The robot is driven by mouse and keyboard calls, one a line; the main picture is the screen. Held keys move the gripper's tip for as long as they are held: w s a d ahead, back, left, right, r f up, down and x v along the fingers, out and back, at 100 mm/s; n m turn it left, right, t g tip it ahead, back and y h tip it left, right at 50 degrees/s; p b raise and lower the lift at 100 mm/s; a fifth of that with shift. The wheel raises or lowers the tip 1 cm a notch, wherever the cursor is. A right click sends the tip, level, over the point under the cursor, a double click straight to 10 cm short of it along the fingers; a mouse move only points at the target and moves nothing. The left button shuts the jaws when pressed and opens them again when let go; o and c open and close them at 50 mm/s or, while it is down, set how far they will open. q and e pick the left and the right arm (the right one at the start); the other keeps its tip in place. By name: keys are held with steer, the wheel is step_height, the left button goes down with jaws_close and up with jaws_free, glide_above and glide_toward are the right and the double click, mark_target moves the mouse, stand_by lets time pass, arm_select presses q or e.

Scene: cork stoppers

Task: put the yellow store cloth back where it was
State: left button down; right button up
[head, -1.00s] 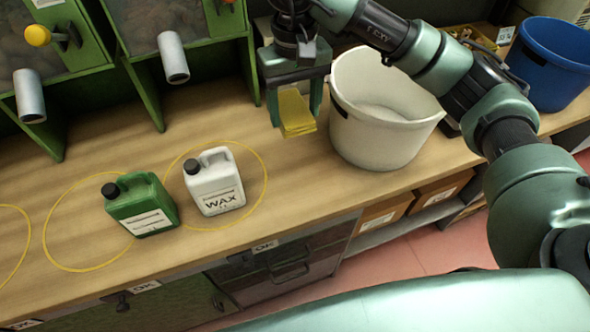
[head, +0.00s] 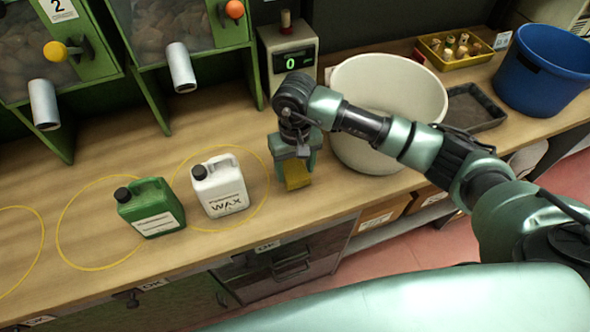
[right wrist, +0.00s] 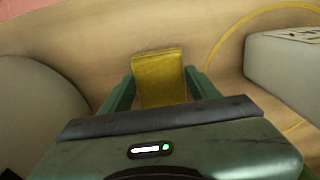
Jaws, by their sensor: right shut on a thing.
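The yellow store cloth (head: 296,174) is a folded yellow pad. My right gripper (head: 295,165) is shut on it, over the wooden counter between the white wax can and the white bucket. In the right wrist view the cloth (right wrist: 158,75) sticks out between the two green fingers of the gripper (right wrist: 158,90). I cannot tell whether its lower edge touches the counter. My left gripper is not in view.
The white wax can (head: 220,186) and green can (head: 150,207) stand left of the cloth, near yellow rings drawn on the counter. The white bucket (head: 365,150) is close on the right. A scale (head: 287,55), dark tray (head: 472,108), yellow cork tray (head: 456,49) and blue bucket (head: 543,72) stand behind.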

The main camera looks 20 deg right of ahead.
step_height(320, 180, down, 2)
steer(key=shift+f, duration=0.1)
steer(key=shift+f, duration=0.2)
steer(key=o, duration=1.2)
steer(key=shift+r, duration=0.1)
